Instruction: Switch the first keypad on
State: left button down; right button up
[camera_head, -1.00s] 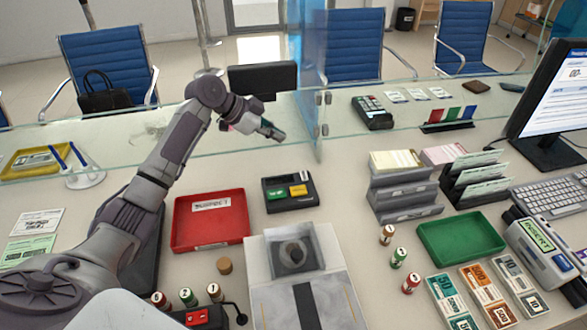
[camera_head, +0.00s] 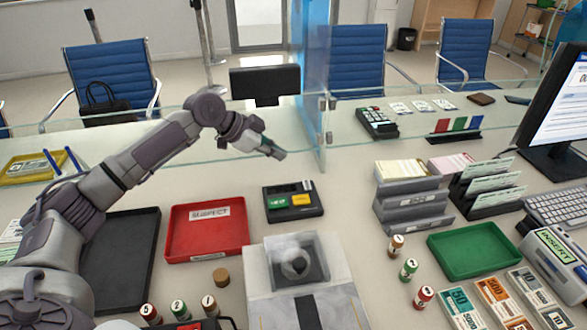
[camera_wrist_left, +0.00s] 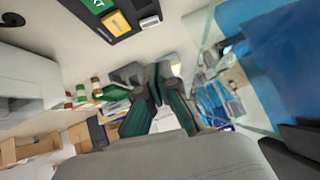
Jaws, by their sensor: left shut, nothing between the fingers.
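A black device with a green and a yellow button (camera_head: 279,214) lies on the counter, right of the red tray. Its button end also shows at the top of the left wrist view (camera_wrist_left: 136,29). A dark card terminal with keys (camera_head: 376,123) stands farther back, right of the glass edge. I cannot tell which is the first keypad. My left gripper (camera_head: 280,155) is shut and empty, held above the counter behind the black device and apart from it. Its closed fingers show in the left wrist view (camera_wrist_left: 156,88). My right gripper is not in view.
A glass screen (camera_head: 316,140) stands close to the right of my left gripper. A green tray (camera_head: 468,272) and grey holder (camera_head: 412,208) are to the right.

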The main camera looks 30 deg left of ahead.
pick_arm(q)
jog(key=p, duration=0.1)
send_over(301, 187)
jog(key=f, duration=0.6)
jog(key=shift+s+d+f, duration=0.1)
jog(key=shift+d+f, duration=0.2)
jog(key=shift+f, duration=0.1)
jog(key=f, duration=0.3)
jog(key=shift+a+f, duration=0.15)
jog(key=shift+a, duration=0.15)
jog(key=shift+f, duration=0.35)
